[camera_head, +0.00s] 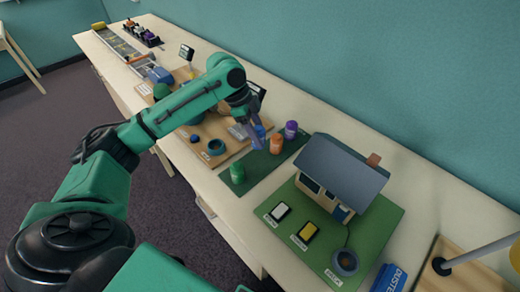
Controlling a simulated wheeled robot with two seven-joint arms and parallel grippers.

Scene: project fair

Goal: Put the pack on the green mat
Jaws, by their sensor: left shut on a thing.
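My left gripper (258,143) is shut on a small blue thing (260,130), mostly hidden by the fingers. I cannot tell for sure whether it is the pack. The gripper appears over the far left part of a dark green mat (258,186). On that mat stand a green cylinder (237,173), an orange cylinder (276,144) and a purple cylinder (291,130). Whether the blue thing touches the mat is unclear. A brighter green board (300,262) to the right carries a model house (338,172). My right gripper is out of view.
A white block (279,212), a yellow block (306,232) and a round dark cup (345,261) sit before the house. A wooden board (213,130) with a teal ring (216,147) lies left of the mat. A blue duster box (389,279) and lamp pole (485,250) stand right.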

